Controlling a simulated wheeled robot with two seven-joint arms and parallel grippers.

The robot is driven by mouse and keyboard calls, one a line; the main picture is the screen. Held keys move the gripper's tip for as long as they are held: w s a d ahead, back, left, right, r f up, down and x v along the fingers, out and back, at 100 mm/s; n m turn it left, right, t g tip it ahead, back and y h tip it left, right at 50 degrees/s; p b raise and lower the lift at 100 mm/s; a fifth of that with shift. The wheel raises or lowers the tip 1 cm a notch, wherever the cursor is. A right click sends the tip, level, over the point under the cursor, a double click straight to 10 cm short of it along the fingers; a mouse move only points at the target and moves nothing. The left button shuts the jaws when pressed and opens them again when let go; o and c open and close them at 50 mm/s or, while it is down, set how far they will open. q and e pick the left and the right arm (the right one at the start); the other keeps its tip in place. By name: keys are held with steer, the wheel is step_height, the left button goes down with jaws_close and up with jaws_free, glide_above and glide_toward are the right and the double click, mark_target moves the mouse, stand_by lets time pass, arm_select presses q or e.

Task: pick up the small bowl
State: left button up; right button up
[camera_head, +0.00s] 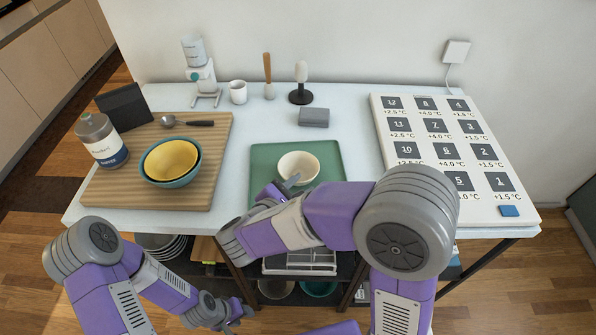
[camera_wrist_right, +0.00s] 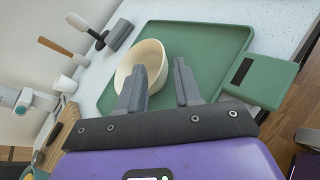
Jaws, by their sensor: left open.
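A small cream bowl (camera_head: 298,167) sits upright on a green tray (camera_head: 330,153) in the middle of the table. It also shows in the right wrist view (camera_wrist_right: 147,60). My right gripper (camera_head: 290,183) is at the bowl's near side. In the right wrist view, its two fingers (camera_wrist_right: 160,66) are apart, with the bowl's near rim showing between them. Whether they touch the bowl I cannot tell. My left gripper (camera_head: 240,312) is open and empty, low in front of the table and away from the bowl.
A yellow bowl (camera_head: 170,157) nested in a teal bowl (camera_head: 173,182) sits on a wooden board (camera_head: 214,150), beside a coffee jar (camera_head: 101,140) and a spoon (camera_head: 187,122). A grey block (camera_head: 314,117) lies behind the tray. A numbered white panel (camera_head: 473,193) lies right.

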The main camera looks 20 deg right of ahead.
mark_target(309, 180)
steer(key=b+x, duration=0.1)
steer(key=x, duration=0.3)
steer(key=shift+w+d+f, duration=0.15)
steer(key=shift+d+f, duration=0.05)
steer(key=shift+d, duration=0.05)
steer(key=shift+c, duration=0.2)
jaws_close()
